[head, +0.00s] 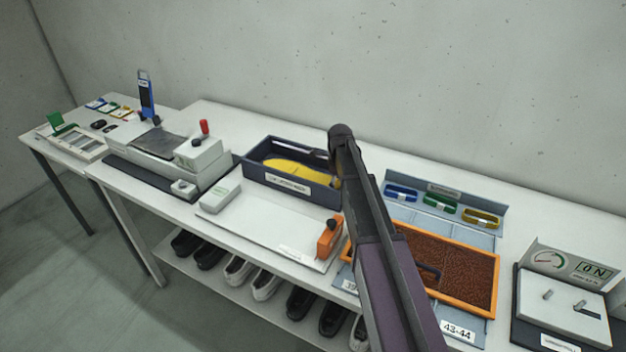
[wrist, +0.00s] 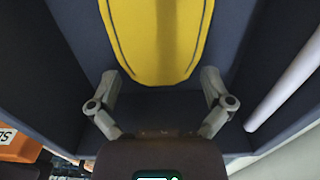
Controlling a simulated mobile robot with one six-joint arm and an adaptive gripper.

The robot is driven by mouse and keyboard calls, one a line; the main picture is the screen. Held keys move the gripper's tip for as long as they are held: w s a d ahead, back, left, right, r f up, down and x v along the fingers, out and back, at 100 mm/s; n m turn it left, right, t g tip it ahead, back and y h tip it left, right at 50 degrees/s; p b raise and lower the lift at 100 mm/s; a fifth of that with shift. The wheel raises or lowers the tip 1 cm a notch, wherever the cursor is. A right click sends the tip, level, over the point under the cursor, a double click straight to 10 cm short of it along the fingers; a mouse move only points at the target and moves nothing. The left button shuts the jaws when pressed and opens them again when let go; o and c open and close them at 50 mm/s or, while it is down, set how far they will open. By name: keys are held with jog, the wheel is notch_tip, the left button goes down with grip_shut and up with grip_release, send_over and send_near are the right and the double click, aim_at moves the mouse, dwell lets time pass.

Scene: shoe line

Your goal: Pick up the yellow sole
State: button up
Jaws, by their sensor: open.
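The yellow sole (head: 294,172) lies inside a dark blue box (head: 258,174) with a label on its front wall. In the wrist view the yellow sole (wrist: 158,38) fills the top middle, and its rounded end points toward my gripper. My gripper (wrist: 159,78) is open, with one finger on each side of that rounded end. I cannot tell how far above the sole the fingers are. In the head view my arm hides the gripper and the right end of the box.
A grey-white machine (head: 170,160) stands left of the box. An orange-framed brown mat (head: 455,270) lies to the right, with blue, green and yellow pieces (head: 440,202) behind it. A gauge box (head: 560,300) stands far right. Shoes (head: 240,270) sit on the shelf below.

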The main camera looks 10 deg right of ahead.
jog(key=c, duration=1.1)
jog(key=shift+r, duration=0.15)
notch_tip(320, 180, up, 10)
jog(key=p, duration=1)
dwell(0.4)
